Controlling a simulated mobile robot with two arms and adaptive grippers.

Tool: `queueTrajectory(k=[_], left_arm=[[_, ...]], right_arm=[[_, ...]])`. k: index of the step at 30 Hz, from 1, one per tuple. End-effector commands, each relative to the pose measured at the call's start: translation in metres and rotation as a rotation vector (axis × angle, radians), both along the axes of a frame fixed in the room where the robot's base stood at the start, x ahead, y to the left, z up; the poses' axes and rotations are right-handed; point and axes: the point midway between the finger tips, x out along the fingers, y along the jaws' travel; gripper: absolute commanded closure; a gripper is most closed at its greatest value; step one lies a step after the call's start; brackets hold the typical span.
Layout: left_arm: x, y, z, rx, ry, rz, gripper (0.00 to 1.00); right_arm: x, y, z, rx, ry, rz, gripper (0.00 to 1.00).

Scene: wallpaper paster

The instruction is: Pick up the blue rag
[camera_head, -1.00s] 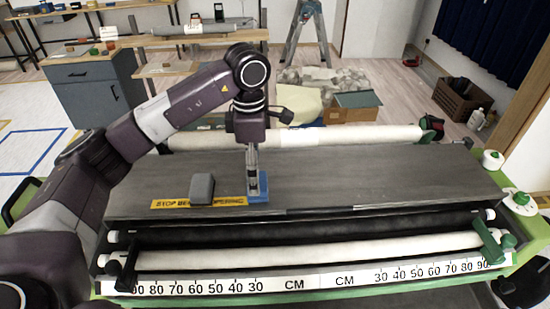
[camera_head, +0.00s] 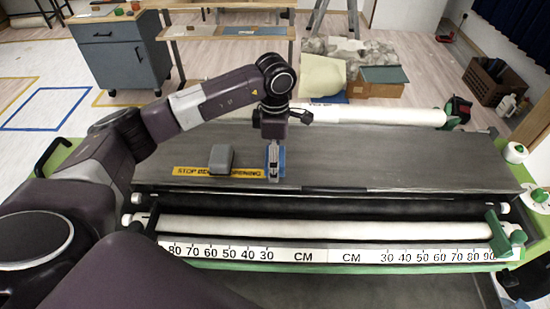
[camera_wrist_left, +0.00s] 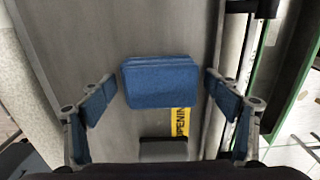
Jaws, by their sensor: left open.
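The blue rag (camera_head: 282,160) is a small folded block lying on the dark grey table top of the pasting machine. In the left wrist view the rag (camera_wrist_left: 160,82) lies in the middle of the picture, between the two fingers. My left gripper (camera_head: 274,172) points down over the rag and hides part of it in the head view. In the left wrist view the gripper (camera_wrist_left: 158,90) is open, with its blue-padded fingers spread on either side of the rag and a gap on both sides. My right gripper is not in view.
A grey block (camera_head: 221,158) stands left of the rag, on a yellow warning strip (camera_head: 190,171). White rollers (camera_head: 330,229) and a centimetre scale (camera_head: 300,255) run along the front. Another white roller (camera_head: 385,115) lies behind. The table top (camera_head: 410,165) is clear to the right.

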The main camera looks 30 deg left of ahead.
Motion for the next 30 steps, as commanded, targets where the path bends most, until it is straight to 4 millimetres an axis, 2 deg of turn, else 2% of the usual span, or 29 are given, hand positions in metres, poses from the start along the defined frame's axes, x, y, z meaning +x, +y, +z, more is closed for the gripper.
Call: queueTrajectory(k=[2,14,23,28,30], left_arm=[[0.0,0.0,0.0,0.0,0.0,0.0,0.18],[0.0,0.0,0.001,0.0,0.0,0.0,0.62],[0.001,0.0,0.003,0.0,-0.001,0.0,0.63],[0.001,0.0,0.014,-0.001,-0.003,0.0,0.63],[0.002,0.0,0.025,-0.001,-0.006,0.0,0.63]], right_arm=[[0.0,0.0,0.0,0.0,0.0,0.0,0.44],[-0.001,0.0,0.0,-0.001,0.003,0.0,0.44],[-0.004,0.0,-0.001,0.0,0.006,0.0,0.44],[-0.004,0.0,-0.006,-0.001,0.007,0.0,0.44],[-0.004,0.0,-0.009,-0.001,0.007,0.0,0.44]])
